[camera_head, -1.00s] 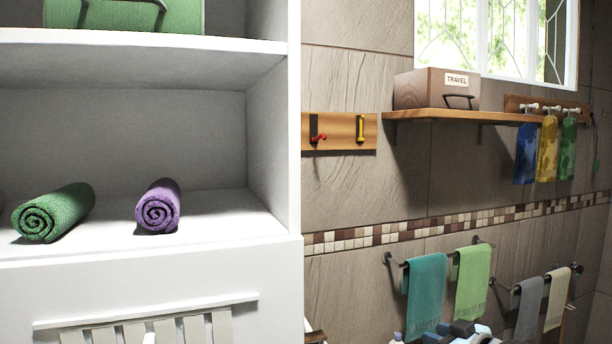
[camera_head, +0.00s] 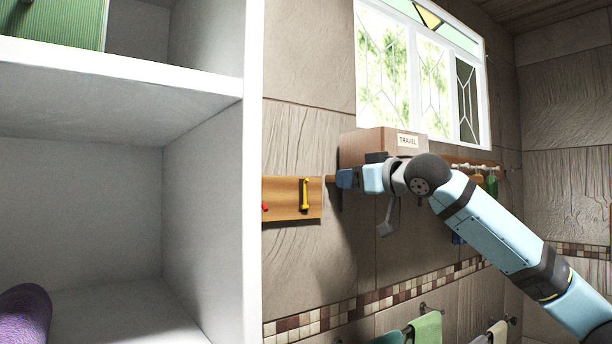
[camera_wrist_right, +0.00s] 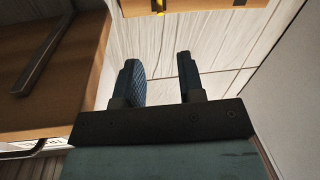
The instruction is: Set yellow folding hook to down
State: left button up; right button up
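The yellow folding hook (camera_head: 305,194) is on a wooden board on the tiled wall, in the middle of the head view. Its yellow bar stands upright, close against the board. In the right wrist view only a small yellow piece of it (camera_wrist_right: 159,5) shows at the top edge. My right gripper (camera_head: 341,179) is just right of the board in the head view, apart from the hook. In the wrist view its two dark fingers (camera_wrist_right: 159,75) are spread with nothing between them. My left gripper is not in view.
A red hook (camera_head: 265,207) sits left of the yellow one, partly hidden by the white cabinet (camera_head: 252,200). A wooden TRAVEL box (camera_head: 366,146) is beside my right arm; its dark handle (camera_wrist_right: 42,55) shows close by in the wrist view. Towels hang below.

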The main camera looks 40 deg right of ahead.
aim_at(309, 179)
jog(key=w+p, duration=0.3)
jog(key=w, duration=0.7)
jog(key=shift+w+a+p, duration=0.1)
jog(key=shift+w+p, duration=0.15)
jog(key=shift+p, duration=0.15)
jog(key=shift+w, duration=0.55)
jog(key=shift+w+f, duration=0.15)
jog(key=shift+c, duration=0.9)
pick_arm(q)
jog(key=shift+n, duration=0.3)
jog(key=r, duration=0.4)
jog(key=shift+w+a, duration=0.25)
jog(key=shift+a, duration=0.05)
pick_arm(e)
grip_shut()
